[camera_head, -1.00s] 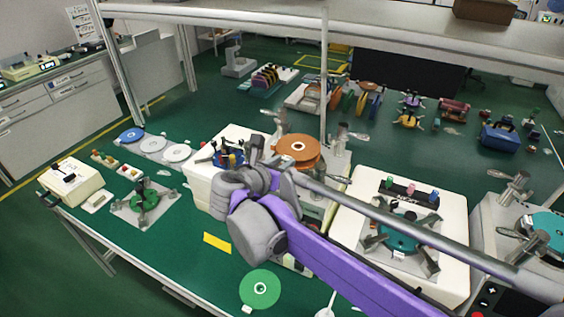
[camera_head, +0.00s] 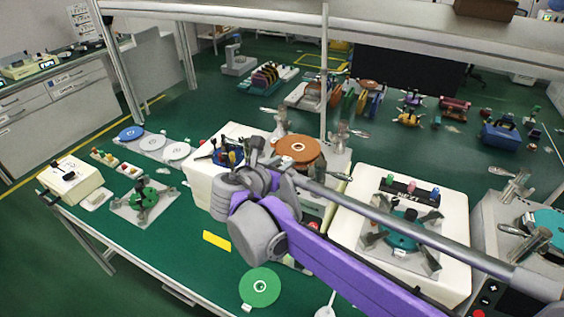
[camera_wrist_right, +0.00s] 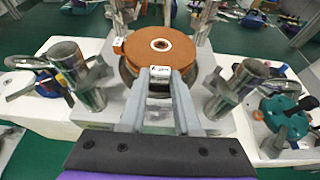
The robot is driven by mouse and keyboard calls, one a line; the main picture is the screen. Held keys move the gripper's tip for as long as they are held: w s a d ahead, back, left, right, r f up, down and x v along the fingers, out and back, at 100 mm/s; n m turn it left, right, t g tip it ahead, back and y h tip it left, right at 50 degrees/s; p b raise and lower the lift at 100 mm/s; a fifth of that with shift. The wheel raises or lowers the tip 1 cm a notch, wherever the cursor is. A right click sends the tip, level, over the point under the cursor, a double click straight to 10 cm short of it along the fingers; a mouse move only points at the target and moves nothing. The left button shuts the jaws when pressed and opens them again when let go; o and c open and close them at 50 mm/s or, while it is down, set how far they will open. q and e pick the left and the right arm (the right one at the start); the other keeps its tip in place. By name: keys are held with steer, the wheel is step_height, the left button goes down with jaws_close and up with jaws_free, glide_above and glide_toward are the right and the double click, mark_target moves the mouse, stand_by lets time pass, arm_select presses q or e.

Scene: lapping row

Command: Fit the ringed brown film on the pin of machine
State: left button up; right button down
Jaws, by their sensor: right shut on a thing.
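The ringed brown film (camera_head: 298,147) is a flat round disc with a pale ring at its middle. In the right wrist view the film (camera_wrist_right: 143,44) lies over the round plate of the middle machine (camera_wrist_right: 112,112). My right gripper (camera_wrist_right: 160,80) is shut on the small white tab (camera_wrist_right: 160,71) at the film's near edge. In the head view my arm partly hides this gripper (camera_head: 280,163) and the machine. The pin is not clearly visible, and I cannot tell whether the ring is around it or how high the film is. My left gripper is not in view.
Metal clamp posts (camera_wrist_right: 68,65) and (camera_wrist_right: 243,85) stand either side of the plate. A machine with a teal disc (camera_head: 402,235) is to the right, one with a blue disc (camera_head: 228,158) to the left. A green film (camera_head: 260,287) lies in front.

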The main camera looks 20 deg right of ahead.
steer(key=shift+f, duration=0.45)
steer(key=c, duration=0.5)
jaws_free()
steer(key=shift+c, duration=0.2)
steer(key=v, duration=1.1)
steer(key=shift+b, duration=0.35)
